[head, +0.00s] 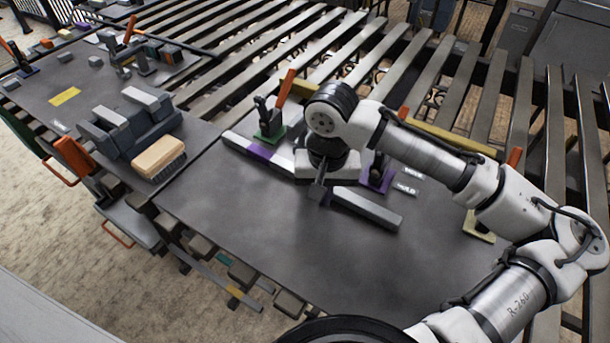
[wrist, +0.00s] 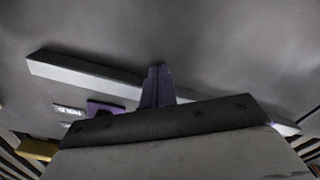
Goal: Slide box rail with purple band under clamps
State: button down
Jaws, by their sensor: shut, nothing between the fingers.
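The long grey box rail (head: 368,206) lies flat and slantwise on the dark table, its middle hidden by my gripper. Its purple band (head: 262,153) shows left of my wrist; the rail also crosses the wrist view (wrist: 85,75). Clamps with orange handles stand along the rail's far side: one on a green base (head: 270,137), one on a purple base (head: 377,180) and one on a yellow base (head: 480,228). The rail lies in front of the green and purple bases. My gripper (head: 318,194) is shut and empty, pointing down at the rail's middle; contact is unclear. Its fingers (wrist: 158,85) look purplish.
Small printed labels (head: 406,188) lie beside the purple base. A wooden-topped brush (head: 159,157) and grey blocks (head: 140,98) sit on the left table. Slatted rollers run behind. The table's front (head: 270,240) is clear.

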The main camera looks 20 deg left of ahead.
jog(key=shift+w+d, duration=0.1)
jog(key=shift+w, duration=0.45)
jog(key=shift+s, duration=0.1)
jog(key=shift+s+a+p, duration=0.2)
jog(key=shift+s+p, duration=0.15)
jog(key=shift+s, duration=0.8)
jog(key=shift+r, duration=0.1)
notch_tip(320, 180, up, 8)
jog(key=p, duration=0.7)
jog(key=shift+p, duration=0.4)
